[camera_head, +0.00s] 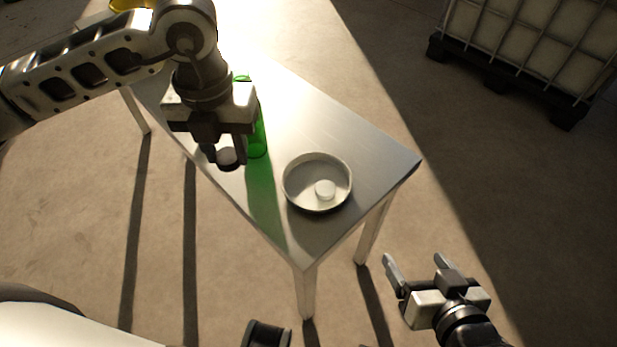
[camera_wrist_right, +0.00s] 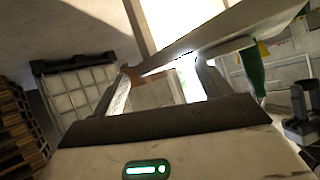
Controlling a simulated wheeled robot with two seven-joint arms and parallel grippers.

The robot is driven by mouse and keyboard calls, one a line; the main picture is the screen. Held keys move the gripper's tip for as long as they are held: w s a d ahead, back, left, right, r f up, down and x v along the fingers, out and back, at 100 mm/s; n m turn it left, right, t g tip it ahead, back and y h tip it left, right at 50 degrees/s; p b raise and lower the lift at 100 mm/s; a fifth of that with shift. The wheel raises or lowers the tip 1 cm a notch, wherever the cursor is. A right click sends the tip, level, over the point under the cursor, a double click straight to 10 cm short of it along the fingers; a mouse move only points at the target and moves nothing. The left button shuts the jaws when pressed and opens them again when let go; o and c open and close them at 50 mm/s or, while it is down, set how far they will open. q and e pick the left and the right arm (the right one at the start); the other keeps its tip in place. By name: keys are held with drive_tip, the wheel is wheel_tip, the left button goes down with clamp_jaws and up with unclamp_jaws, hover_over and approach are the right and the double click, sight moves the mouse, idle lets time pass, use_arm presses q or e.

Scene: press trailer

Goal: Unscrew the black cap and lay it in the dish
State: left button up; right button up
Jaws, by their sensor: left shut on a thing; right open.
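The black cap (camera_head: 228,158) is a dark disc between the fingers of my left gripper (camera_head: 225,157) in the head view. The gripper is shut on it, near the table's left edge. The gripper hides much around the cap, so I cannot tell whether it is still on a container. A round grey dish (camera_head: 290,190) sits on the table to the right, apart from the gripper, with a small white cap (camera_head: 325,189) inside. My right gripper (camera_head: 418,262) is open and empty, off the table at lower right; its spread fingers also show in the right wrist view (camera_wrist_right: 160,85).
A green bottle (camera_head: 259,142) stands on the metal table (camera_head: 385,160), close behind the left gripper. Part of a yellow object (camera_head: 122,5) shows at the table's far end. A caged white tank (camera_head: 530,40) stands on the floor at upper right. The table's right corner is clear.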

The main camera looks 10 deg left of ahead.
use_arm(q)
drive_tip(key=shift+f+n, duration=0.1)
drive_tip(key=shift+n, duration=0.6)
drive_tip(key=w+d+f, duration=0.4)
drive_tip(key=w+d, duration=0.1)
drive_tip(key=d, duration=0.1)
drive_tip(key=b, duration=0.2)
hover_over(309, 178)
drive_tip(key=f, duration=0.5)
drive_tip(key=shift+s+a, duration=0.3)
drive_tip(key=shift+a, duration=0.05)
drive_tip(key=shift+w+d+f, duration=0.2)
drive_tip(key=shift+d+f, duration=0.05)
drive_tip(key=shift+f, duration=0.05)
wheel_tip(309, 178, down, 4)
drive_tip(key=shift+w+d+r, duration=0.1)
drive_tip(key=shift+r, duration=0.15)
use_arm(e)
drive_tip(key=f, duration=0.2)
drive_tip(key=a+f, duration=0.1)
drive_tip(key=shift+w+f+g, duration=0.35)
drive_tip(key=shift+f+g, duration=0.05)
drive_tip(key=shift+f, duration=0.15)
